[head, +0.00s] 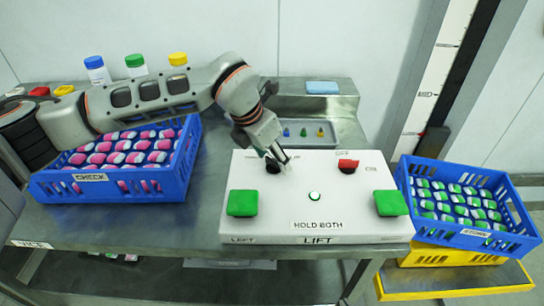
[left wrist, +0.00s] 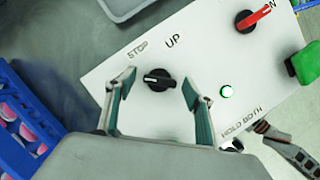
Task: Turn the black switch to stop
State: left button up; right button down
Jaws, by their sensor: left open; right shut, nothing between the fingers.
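The black switch (left wrist: 158,80) is a round knob on the white panel, below the printed words STOP and UP in the left wrist view. Its bar lies roughly level in that picture, with a white mark towards the left. In the head view the switch (head: 272,167) is partly hidden by my left gripper (head: 281,160). My left gripper (left wrist: 157,100) is open, with one finger on either side of the switch; whether they touch it I cannot tell. My right gripper (left wrist: 268,132) appears at the lower right of the left wrist view, shut and empty, near the panel's front edge.
The white panel (head: 268,215) also bears a red switch (head: 348,165), a lit lamp (head: 314,196) and green buttons left (head: 242,203) and right (head: 391,203). Blue crates stand left (head: 120,188) and right (head: 440,235). A grey tray (head: 308,141) lies behind.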

pick_arm(q)
jog(key=c, duration=1.1)
jog(key=shift+m, duration=0.3)
jog(key=m, duration=0.1)
jog(key=m+g+h, duration=0.1)
jog(key=m, duration=0.1)
jog(key=shift+w+a+m, duration=0.1)
jog(key=shift+w+m, duration=0.05)
jog(key=shift+m, duration=0.15)
jog(key=shift+m+g, duration=1)
jog(key=shift+m, duration=1.2)
jog(key=o, duration=1.1)
